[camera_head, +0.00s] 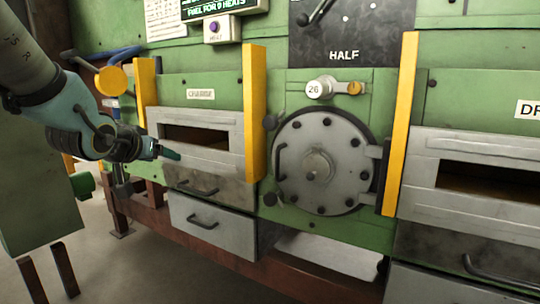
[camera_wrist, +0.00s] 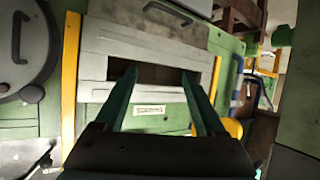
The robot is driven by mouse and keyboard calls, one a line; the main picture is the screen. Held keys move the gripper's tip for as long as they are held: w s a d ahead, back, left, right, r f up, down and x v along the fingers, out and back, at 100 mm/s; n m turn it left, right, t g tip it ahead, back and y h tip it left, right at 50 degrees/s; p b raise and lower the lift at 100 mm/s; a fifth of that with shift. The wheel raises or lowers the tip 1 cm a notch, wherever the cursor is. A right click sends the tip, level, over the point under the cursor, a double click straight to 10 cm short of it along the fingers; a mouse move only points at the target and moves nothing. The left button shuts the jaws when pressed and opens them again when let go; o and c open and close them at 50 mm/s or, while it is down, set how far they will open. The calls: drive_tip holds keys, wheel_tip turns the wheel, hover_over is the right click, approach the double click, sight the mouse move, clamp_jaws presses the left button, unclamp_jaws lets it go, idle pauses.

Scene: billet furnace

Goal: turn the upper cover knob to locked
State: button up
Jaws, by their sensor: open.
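A round grey cover (camera_head: 322,163) with a ring of bolts is mounted on the green furnace front, right of centre in the head view. A dark upper knob (camera_head: 270,122) sits at its upper left edge, and a dark lower knob (camera_head: 270,199) at its lower left edge. I cannot read either knob's locked marking. My gripper (camera_head: 170,153) is left of the cover, in front of the charge slot, apart from both knobs. In the wrist view my gripper (camera_wrist: 158,75) is open and empty, its two fingers framing the slot. The cover (camera_wrist: 22,42) is partly cut off there.
The charge door (camera_head: 200,125) has a dark slot, with a drawer (camera_head: 212,218) below. Yellow upright bars (camera_head: 255,115) and (camera_head: 400,125) stand on both sides of the cover.

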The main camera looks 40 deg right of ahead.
drive_tip(key=shift+o, duration=0.3)
drive_tip(key=s+d+r+m+g+h+b, duration=0.1)
drive_tip(key=s+d+r+m+h+b, duration=0.1)
drive_tip(key=s+d+h, duration=0.3)
drive_tip(key=s+d+m+b, duration=0.1)
drive_tip(key=s+d, duration=0.2)
drive_tip(key=d, duration=0.2)
drive_tip(key=shift+d+r+g, duration=0.2)
drive_tip(key=shift+r+g, duration=0.05)
drive_tip(key=shift+g, duration=0.15)
drive_tip(key=m+g+h+b, duration=0.1)
drive_tip(key=m+g+h, duration=0.1)
drive_tip(key=h, duration=0.1)
approach(268, 125)
drive_tip(key=p+x, duration=0.1)
drive_tip(key=x, duration=1)
drive_tip(key=shift+r, duration=0.1)
clamp_jaws()
